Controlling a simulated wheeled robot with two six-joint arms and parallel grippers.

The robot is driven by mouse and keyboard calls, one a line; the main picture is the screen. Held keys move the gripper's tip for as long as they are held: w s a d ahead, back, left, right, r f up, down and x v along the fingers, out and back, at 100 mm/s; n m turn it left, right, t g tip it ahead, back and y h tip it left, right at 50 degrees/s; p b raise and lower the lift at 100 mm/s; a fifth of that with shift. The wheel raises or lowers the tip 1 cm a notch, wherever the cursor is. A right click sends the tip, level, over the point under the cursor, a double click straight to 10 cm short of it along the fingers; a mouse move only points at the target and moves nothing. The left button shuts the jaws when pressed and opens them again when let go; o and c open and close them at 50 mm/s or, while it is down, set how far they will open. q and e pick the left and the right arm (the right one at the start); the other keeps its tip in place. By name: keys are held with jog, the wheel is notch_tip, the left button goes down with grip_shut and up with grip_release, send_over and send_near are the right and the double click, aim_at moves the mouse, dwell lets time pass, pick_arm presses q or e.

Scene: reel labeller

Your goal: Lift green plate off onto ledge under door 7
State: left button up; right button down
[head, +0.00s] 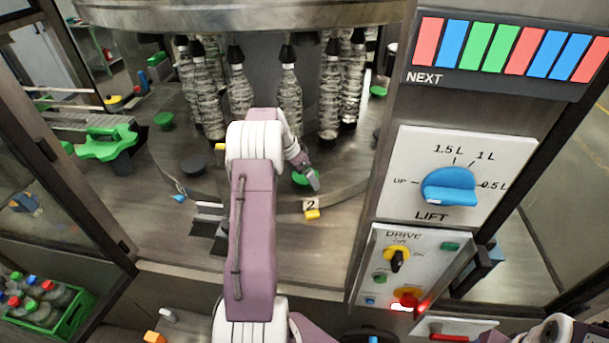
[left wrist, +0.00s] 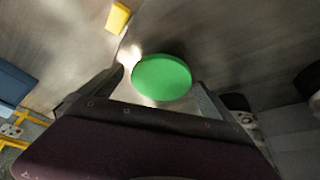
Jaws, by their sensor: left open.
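A round green plate (head: 304,179) sits on the machine's round metal table in the head view, partly hidden behind my left gripper. In the left wrist view the green plate (left wrist: 162,77) lies between the two fingers. My left gripper (head: 312,182) is open at the plate; it also shows in the left wrist view (left wrist: 160,85) with its fingers apart on either side. I cannot tell whether the fingers touch the plate. Door 7 and a ledge under it cannot be made out. My right gripper is not seen clearly.
Wrapped bottles (head: 290,98) hang in a ring above the table. A yellow block (head: 312,215) sits by the number 2 label at the rim; it shows in the left wrist view (left wrist: 118,18). A panel with a blue LIFT knob (head: 449,187) stands right. A green crate (head: 48,309) is lower left.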

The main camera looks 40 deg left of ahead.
aim_at(303, 175)
pick_arm(q)
jog(key=shift+w+f, duration=0.25)
jog(key=shift+w, duration=0.15)
jog(key=shift+s+r, duration=0.15)
jog(key=shift+s, duration=0.15)
jog(key=c, duration=1.5)
jog(key=shift+w, duration=0.15)
jog(key=shift+a+r+b, duration=0.1)
jog(key=shift+r+b, duration=0.25)
jog(key=shift+r, duration=0.2)
notch_tip(303, 175, up, 3)
jog(key=shift+b, duration=0.45)
jog(key=d+r+b, duration=0.3)
jog(key=d+r, duration=0.3)
jog(key=d, duration=0.5)
notch_tip(303, 175, up, 8)
jog(key=s+p, duration=0.1)
jog(key=p, duration=0.5)
jog(key=shift+d+p, duration=0.35)
jog(key=shift+d, duration=0.05)
jog(key=shift+f, duration=0.1)
